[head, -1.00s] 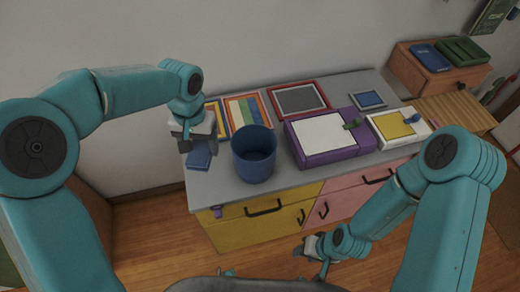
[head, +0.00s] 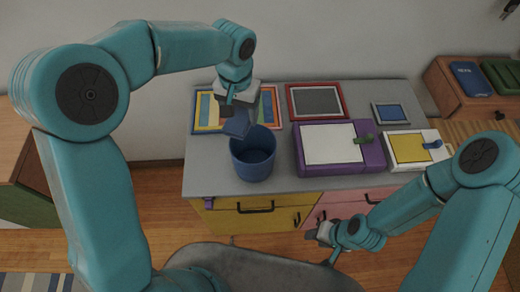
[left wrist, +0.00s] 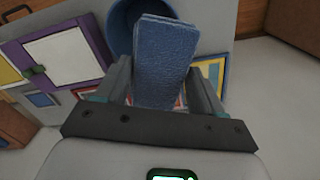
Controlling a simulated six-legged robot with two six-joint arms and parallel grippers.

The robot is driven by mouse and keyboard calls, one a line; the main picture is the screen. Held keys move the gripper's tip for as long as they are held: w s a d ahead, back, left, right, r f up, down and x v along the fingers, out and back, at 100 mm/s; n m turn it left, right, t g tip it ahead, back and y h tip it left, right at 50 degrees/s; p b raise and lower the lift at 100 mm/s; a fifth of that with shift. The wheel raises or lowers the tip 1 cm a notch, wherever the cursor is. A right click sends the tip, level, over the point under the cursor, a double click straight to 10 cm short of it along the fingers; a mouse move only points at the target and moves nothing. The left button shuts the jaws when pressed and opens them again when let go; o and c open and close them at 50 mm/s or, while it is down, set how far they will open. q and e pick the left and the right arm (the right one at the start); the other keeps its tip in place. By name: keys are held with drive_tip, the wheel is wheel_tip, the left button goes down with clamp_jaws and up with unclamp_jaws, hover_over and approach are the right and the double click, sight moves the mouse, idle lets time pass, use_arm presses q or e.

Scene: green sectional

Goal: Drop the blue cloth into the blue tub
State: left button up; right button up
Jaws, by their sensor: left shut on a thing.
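The blue cloth (head: 239,122) is a folded blue piece held in my left gripper (head: 238,108), at the back rim of the blue tub in the head view. In the left wrist view the cloth (left wrist: 163,60) stands between the two fingers of the left gripper (left wrist: 160,88). The blue tub (head: 252,165) stands upright on the grey cabinet top. Its rim also shows behind the cloth in the left wrist view (left wrist: 118,28). My right gripper (head: 322,233) is low in front of the cabinet, away from the tub; its fingers are too small to read.
The grey cabinet top (head: 208,180) also holds a purple box with a white panel (head: 333,143), a yellow-panelled box (head: 408,148) and several framed pictures, one red-framed (head: 316,101). A wooden cabinet with blue and green items (head: 468,85) stands at the right.

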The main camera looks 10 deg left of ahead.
use_arm(q)
drive_tip(key=shift+d+r+p, duration=0.4)
drive_tip(key=shift+d+r, duration=0.2)
drive_tip(key=shift+d, duration=0.2)
drive_tip(key=shift+a+f+b, duration=0.15)
drive_tip(key=shift+f+b, duration=0.25)
drive_tip(key=shift+f, duration=0.1)
wheel_tip(320, 180, down, 4)
drive_tip(key=b, duration=0.3)
drive_tip(key=shift+s+f, duration=0.1)
drive_tip(key=shift+a+f+b, duration=0.1)
drive_tip(key=shift+f+b, duration=0.3)
drive_tip(key=shift+f, duration=0.1)
drive_tip(key=shift+r, duration=0.1)
use_arm(e)
drive_tip(key=f, duration=0.3)
drive_tip(key=shift+d+f, duration=0.25)
use_arm(q)
drive_tip(key=o, duration=1.1)
drive_tip(key=shift+o, duration=0.2)
wheel_tip(320, 180, up, 16)
drive_tip(key=shift+r, duration=0.2)
